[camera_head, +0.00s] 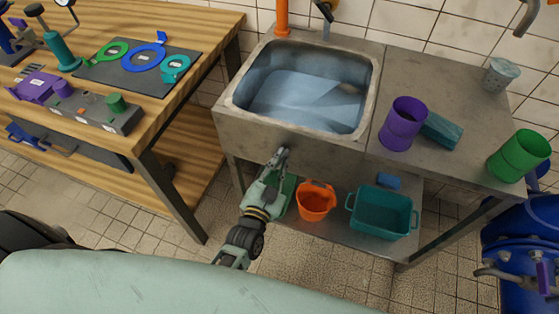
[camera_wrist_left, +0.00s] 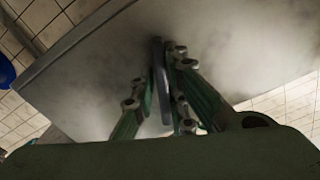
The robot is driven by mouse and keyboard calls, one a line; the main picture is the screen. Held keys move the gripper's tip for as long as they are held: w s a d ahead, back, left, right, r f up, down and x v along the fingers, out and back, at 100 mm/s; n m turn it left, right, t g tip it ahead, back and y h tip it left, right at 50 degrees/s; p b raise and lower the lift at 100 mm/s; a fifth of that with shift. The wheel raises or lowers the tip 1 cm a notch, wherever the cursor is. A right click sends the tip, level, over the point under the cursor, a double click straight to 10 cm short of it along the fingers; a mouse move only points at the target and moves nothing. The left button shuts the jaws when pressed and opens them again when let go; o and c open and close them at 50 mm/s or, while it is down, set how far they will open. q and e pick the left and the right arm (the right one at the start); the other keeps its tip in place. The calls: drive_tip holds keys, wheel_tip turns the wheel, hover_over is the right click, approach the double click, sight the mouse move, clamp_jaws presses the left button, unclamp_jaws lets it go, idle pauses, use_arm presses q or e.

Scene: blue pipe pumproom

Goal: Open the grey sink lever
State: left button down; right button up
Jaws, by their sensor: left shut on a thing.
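The grey sink (camera_head: 230,118) is a metal basin set in a counter, and its bowl looks filled with water. My left gripper (camera_head: 279,160) is at the front face of the sink, below the rim. In the left wrist view a narrow grey lever (camera_wrist_left: 158,55) stands out against the sink's metal face. The fingers of my left gripper (camera_wrist_left: 160,82) are shut on it, one on each side. In the head view the gripper mostly hides the lever. My right gripper is not in view.
An orange bucket (camera_head: 316,203) and a teal bin (camera_head: 381,213) stand on the shelf below. A wooden workbench (camera_head: 165,108) stands left; blue pipework (camera_head: 520,245) is right.

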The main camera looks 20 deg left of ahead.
use_arm(q)
drive_tip(key=shift+w+a+r+n+p, duration=0.1)
drive_tip(key=shift+n+p, duration=0.1)
drive_tip(key=shift+n, duration=0.95)
drive_tip(key=shift+a+r+n+p, duration=0.1)
drive_tip(key=shift+n+p, duration=0.1)
drive_tip(key=shift+n, duration=0.95)
drive_tip(key=c, duration=1.8)
unclamp_jaws()
drive_tip(key=shift+c, duration=0.2)
drive_tip(key=shift+f, duration=0.1)
